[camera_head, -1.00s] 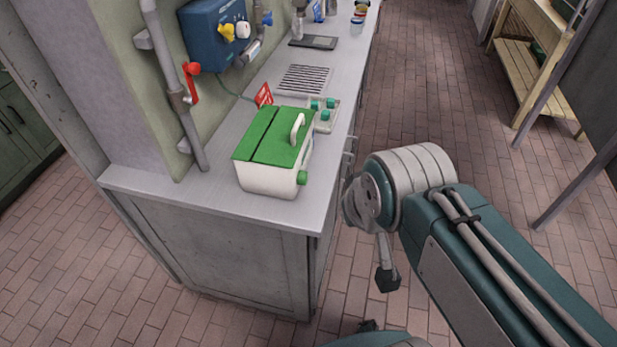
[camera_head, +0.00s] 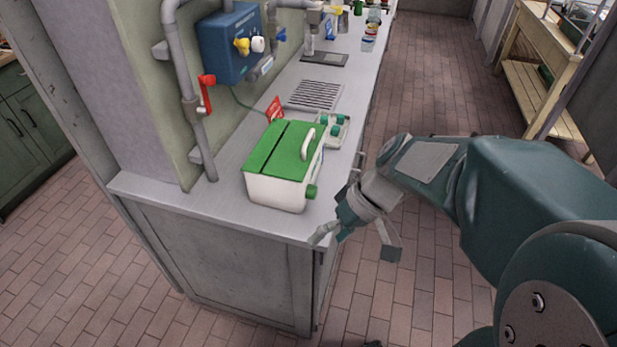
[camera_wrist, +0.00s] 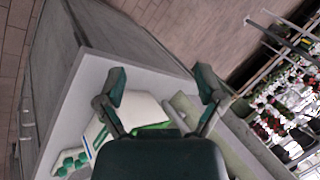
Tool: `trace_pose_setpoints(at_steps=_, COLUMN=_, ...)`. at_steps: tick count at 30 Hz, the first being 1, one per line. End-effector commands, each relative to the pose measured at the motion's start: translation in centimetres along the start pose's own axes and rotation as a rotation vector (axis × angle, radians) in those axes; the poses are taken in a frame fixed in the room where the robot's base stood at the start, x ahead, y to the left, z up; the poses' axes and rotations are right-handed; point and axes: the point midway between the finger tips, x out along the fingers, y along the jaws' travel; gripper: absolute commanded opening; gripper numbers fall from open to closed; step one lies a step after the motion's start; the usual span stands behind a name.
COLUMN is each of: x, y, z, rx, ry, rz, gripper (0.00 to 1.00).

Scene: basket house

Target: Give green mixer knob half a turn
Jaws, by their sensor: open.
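A white box with a green lid (camera_head: 283,155) stands on the counter near its front corner. A small panel with several green knobs (camera_head: 335,122) lies behind the box; which fixture is the mixer I cannot tell. My gripper (camera_head: 357,243) is open and empty, off the counter's right edge, lower right of the box knob and apart from it. In the wrist view my open fingers (camera_wrist: 162,83) spread in front of the white box (camera_wrist: 145,108); its side knob is not clearly visible there.
The grey counter (camera_head: 225,190) runs away to the back, with a pipe and red-handled valve (camera_head: 207,92) on the left wall. A blue wall unit (camera_head: 230,45) hangs beyond. A wooden shelf (camera_head: 540,70) stands at right. The tiled aisle is open.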

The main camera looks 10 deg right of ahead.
Motion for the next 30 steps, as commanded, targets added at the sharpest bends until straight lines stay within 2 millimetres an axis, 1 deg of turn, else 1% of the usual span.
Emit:
trace_pose_setpoints(at_steps=1, x=0.5, y=0.7, z=-0.6, rx=0.0, ry=0.007, rz=-0.068, gripper=0.88)
trace_pose_setpoints(at_steps=3, x=1.0, y=1.4, z=-1.5, rx=-0.017, ry=0.037, rz=-0.159, gripper=0.88)
trace_pose_setpoints(at_steps=8, x=1.8, y=3.5, z=-3.7, rx=-0.059, ry=0.156, rz=-0.347, gripper=0.88)
trace_pose_setpoints(at_steps=11, x=2.1, y=5.4, z=-5.2, rx=-0.082, ry=0.267, rz=-0.44, gripper=0.88)
trace_pose_setpoints(at_steps=14, x=2.3, y=7.6, z=-6.4, rx=-0.102, ry=0.398, rz=-0.511, gripper=0.88)
trace_pose_setpoints(at_steps=15, x=2.4, y=8.7, z=-6.9, rx=-0.109, ry=0.457, rz=-0.532, gripper=0.88)
trace_pose_setpoints(at_steps=17, x=2.5, y=10.4, z=-7.5, rx=-0.118, ry=0.55, rz=-0.554, gripper=0.88)
trace_pose_setpoints(at_steps=19, x=2.5, y=12.5, z=-8.1, rx=-0.129, ry=0.661, rz=-0.565, gripper=0.88)
trace_pose_setpoints(at_steps=21, x=2.6, y=14.6, z=-8.4, rx=-0.137, ry=0.768, rz=-0.56, gripper=0.88)
trace_pose_setpoints(at_steps=24, x=2.7, y=16.9, z=-8.7, rx=-0.145, ry=0.887, rz=-0.54, gripper=0.88)
trace_pose_setpoints(at_steps=27, x=2.7, y=18.3, z=-8.7, rx=-0.153, ry=0.957, rz=-0.516, gripper=0.88)
trace_pose_setpoints(at_steps=30, x=2.8, y=18.6, z=-8.9, rx=-0.157, ry=0.979, rz=-0.509, gripper=0.88)
